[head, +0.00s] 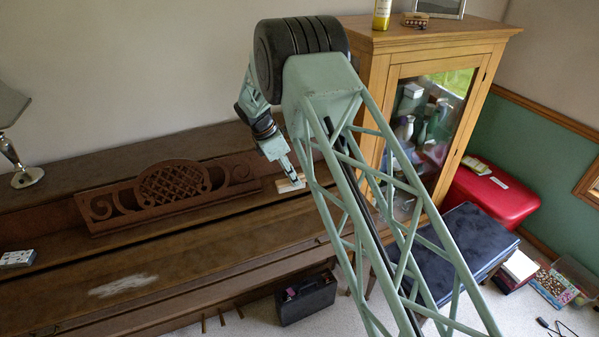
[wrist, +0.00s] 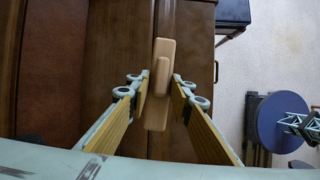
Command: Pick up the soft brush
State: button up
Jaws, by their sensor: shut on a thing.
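The soft brush (wrist: 165,50) is a tan wooden block with a raised grip along its middle. It lies lengthwise between the fingers of my gripper (wrist: 161,88) in the wrist view, and the gripper is shut on the raised grip. In the head view the brush (head: 290,185) shows as a small pale piece under my gripper (head: 291,175), above or on the right part of the piano top (head: 215,220). Its bristles are hidden from the wrist camera. I cannot tell whether it touches the wood.
A carved music stand (head: 172,187) is left of the gripper. A glass-fronted wooden cabinet (head: 376,75) stands close on the right. A lamp (head: 20,175) is far left. A pale dusty patch (head: 123,285) marks the piano. A black case (head: 305,298) sits on the floor.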

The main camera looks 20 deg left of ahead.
jog(key=shift+s+a+r, duration=0.1)
jog(key=shift+s+a, duration=0.05)
jog(key=shift+s, duration=1.05)
jog(key=shift+s+a+r, duration=0.1)
jog(key=shift+s+a, duration=0.05)
jog(key=shift+s, duration=1.05)
jog(key=shift+o, duration=0.5)
jog(key=shift+s+a, duration=0.1)
